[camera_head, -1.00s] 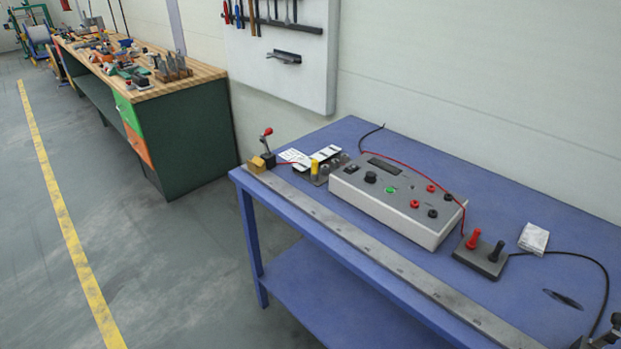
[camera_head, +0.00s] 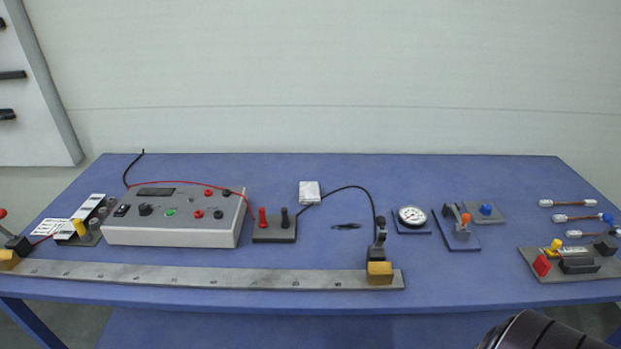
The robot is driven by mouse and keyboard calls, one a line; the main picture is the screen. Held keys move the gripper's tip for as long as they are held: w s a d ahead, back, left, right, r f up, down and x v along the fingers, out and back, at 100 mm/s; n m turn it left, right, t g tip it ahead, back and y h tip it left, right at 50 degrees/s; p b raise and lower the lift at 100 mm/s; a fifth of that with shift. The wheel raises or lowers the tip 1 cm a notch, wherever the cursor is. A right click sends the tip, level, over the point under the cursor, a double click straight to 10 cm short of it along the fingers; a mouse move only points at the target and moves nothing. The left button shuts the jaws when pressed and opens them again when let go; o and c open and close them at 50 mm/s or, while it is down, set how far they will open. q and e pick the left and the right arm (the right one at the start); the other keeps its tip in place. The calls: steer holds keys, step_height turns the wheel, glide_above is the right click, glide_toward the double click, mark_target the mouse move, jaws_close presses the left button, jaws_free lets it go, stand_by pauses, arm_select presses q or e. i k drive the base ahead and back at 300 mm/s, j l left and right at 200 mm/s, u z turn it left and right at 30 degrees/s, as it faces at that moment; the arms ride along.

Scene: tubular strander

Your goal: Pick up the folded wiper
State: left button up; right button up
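The folded wiper (camera_head: 309,192) looks like a small white folded square. It lies flat on the blue table (camera_head: 330,170), behind and right of a grey block with a red and a black post. A black cable runs close by its right side. Neither gripper shows in the head view, so I cannot see how they stand relative to the wiper.
A grey meter box (camera_head: 176,217) stands left of the wiper. A long ruler bar (camera_head: 200,275) with end clamps lies along the front edge. A dial gauge (camera_head: 411,216) and small fixtures stand at the right. The table behind the wiper is clear.

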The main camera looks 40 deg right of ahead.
mark_target(309, 191)
steer(key=z, duration=1.15)
